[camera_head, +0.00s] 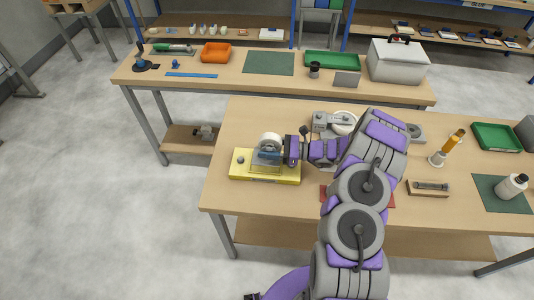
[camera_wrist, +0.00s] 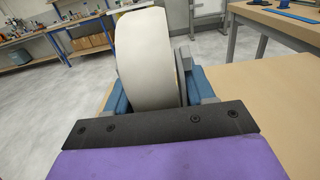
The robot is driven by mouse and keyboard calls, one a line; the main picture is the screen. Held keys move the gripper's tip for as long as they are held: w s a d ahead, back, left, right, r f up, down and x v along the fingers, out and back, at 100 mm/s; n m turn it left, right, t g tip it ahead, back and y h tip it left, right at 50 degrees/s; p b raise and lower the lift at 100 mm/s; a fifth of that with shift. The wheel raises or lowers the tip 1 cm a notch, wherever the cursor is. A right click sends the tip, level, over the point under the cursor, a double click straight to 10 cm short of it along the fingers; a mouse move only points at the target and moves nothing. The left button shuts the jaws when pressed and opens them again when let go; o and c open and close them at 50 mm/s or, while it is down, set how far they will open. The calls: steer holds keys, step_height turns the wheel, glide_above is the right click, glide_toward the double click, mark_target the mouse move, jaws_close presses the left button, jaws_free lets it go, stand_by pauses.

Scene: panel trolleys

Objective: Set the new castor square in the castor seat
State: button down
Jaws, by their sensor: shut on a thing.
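The new castor (camera_head: 270,140), with a broad white wheel, is held by my gripper (camera_head: 272,152) over the yellow base (camera_head: 247,173) on the near table. In the wrist view the castor (camera_wrist: 144,50) fills the middle, its wheel upward and leaning slightly, with a grey bracket at its right. The blue jaws of my gripper (camera_wrist: 158,92) lie on both sides of it. My gripper reaches in from the right and is shut on the castor. The castor's lower part and the castor seat are hidden, so I cannot tell whether they touch.
A grey device (camera_head: 322,122) and a white wheel (camera_head: 344,123) stand behind my arm. The table left of the yellow base is clear.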

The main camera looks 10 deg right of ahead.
steer(key=shift+w+f, duration=0.15)
steer(key=shift+w, duration=0.25)
steer(key=shift+f+b, duration=0.6)
steer(key=shift+f, duration=0.95)
steer(key=shift+f, duration=0.3)
steer(key=shift+s+f, duration=0.15)
steer(key=shift+f, duration=0.15)
